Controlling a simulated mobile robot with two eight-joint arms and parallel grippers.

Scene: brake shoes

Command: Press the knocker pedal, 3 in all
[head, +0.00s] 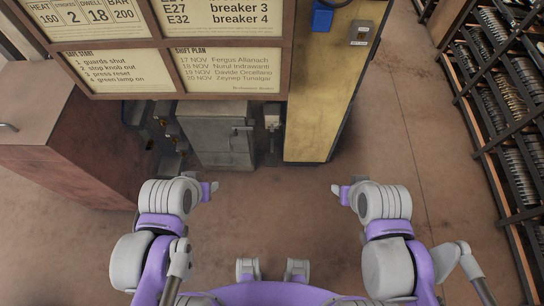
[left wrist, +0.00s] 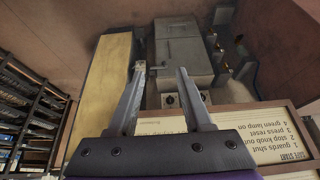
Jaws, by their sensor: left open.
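I cannot make out a pedal for certain in either view. A grey metal cabinet (head: 218,136) stands low under the sign board, and it also shows in the left wrist view (left wrist: 183,52). A small light grey fitting (head: 272,122) sits in the gap to its right; I cannot tell what it is. My left gripper (head: 212,188) is in front of the cabinet, apart from it. In the left wrist view its two fingers (left wrist: 161,70) are spread with nothing between them. My right gripper (head: 337,190) is over bare floor, seen edge-on, with its opening unclear.
A sign board (head: 178,45) overhangs the cabinet. A yellow-topped bench (head: 318,100) with a blue box (head: 322,17) and a switch box (head: 360,34) stands right of it. A reddish-brown block (head: 75,150) is at left, loaded racks (head: 500,110) at right. Floor between is clear.

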